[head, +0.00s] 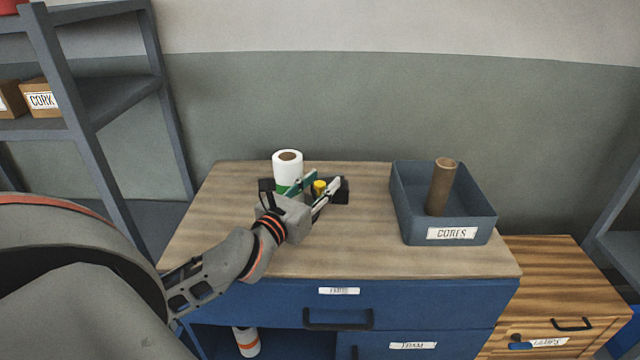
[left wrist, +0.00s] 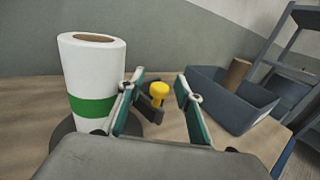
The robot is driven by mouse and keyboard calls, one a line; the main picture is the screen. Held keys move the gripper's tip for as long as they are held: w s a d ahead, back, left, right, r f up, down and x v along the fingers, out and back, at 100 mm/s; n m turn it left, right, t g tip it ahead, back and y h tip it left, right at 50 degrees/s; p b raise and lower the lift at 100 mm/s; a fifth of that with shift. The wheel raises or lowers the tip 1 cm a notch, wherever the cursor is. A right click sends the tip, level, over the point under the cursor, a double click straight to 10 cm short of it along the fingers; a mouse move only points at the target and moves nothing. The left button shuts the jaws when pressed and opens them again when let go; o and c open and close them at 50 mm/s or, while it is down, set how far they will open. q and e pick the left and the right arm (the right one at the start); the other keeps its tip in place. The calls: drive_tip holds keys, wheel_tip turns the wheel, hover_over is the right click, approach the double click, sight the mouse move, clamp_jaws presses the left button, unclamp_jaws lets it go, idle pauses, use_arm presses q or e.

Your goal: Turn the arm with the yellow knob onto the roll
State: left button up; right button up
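The white roll (head: 288,163) with a green band stands upright at the back left of the bench top. In the left wrist view the roll (left wrist: 94,75) stands on a dark round base (left wrist: 62,134). The yellow knob (head: 319,187) is to the right of the roll; it also shows in the left wrist view (left wrist: 158,92). My right gripper is not in view.
A grey-blue bin (head: 408,212) labelled CORES holds a brown cardboard tube (head: 441,187) at the bench's right. The wooden bench top (head: 400,262) is clear in front. A grey shelf (head: 95,150) stands at the left, and blue drawers (head: 270,303) are below.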

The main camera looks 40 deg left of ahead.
use_arm(q)
drive_tip(key=shift+s+d+f, duration=0.1)
drive_tip(key=shift+s, duration=0.4)
drive_tip(key=s, duration=0.6)
drive_tip(key=shift+s+d, duration=0.25)
drive_tip(key=shift+d, duration=0.05)
